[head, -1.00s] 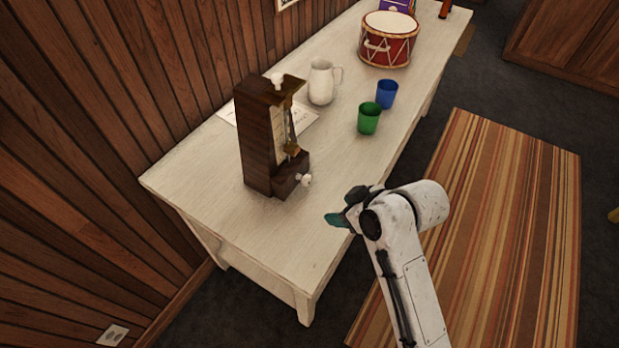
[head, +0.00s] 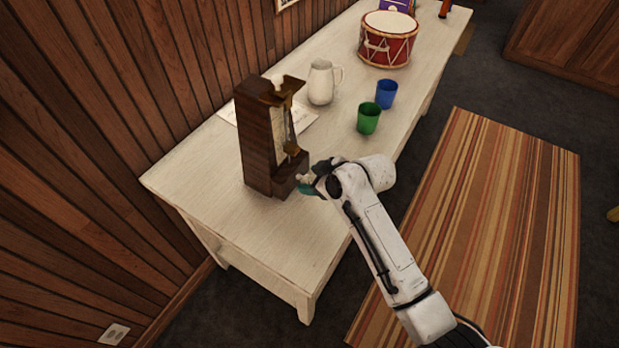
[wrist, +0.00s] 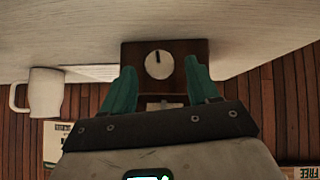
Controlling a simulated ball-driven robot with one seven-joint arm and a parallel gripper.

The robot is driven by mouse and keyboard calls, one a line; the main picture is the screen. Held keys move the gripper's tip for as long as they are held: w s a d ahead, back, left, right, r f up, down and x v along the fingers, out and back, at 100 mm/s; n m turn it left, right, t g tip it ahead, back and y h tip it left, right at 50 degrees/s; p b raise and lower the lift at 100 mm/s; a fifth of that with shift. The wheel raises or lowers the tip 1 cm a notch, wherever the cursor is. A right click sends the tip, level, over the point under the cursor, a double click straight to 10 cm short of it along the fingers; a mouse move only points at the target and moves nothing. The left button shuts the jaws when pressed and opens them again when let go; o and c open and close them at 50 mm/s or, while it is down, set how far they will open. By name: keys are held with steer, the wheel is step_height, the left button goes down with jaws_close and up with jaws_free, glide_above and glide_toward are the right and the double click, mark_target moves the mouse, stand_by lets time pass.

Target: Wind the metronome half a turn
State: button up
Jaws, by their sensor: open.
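The metronome (head: 262,140) is a tall dark-brown wooden case standing upright on the white table (head: 205,190). Its base and white round winding knob (wrist: 159,64) with a dark mark show in the wrist view. My gripper (head: 308,184) is at the knob side of the metronome, low by its base. In the wrist view my gripper (wrist: 160,84) has two teal fingers, open, one on each side of the knob and apart from it. In the head view the fingers mostly hide the knob.
A white jug (head: 321,84), a green cup (head: 369,118), a blue cup (head: 386,94) and a red drum (head: 388,42) stand farther along the table. A paper sheet (head: 302,122) lies behind the metronome. The table's near end is clear.

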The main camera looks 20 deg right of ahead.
steer(key=shift+x, duration=0.85)
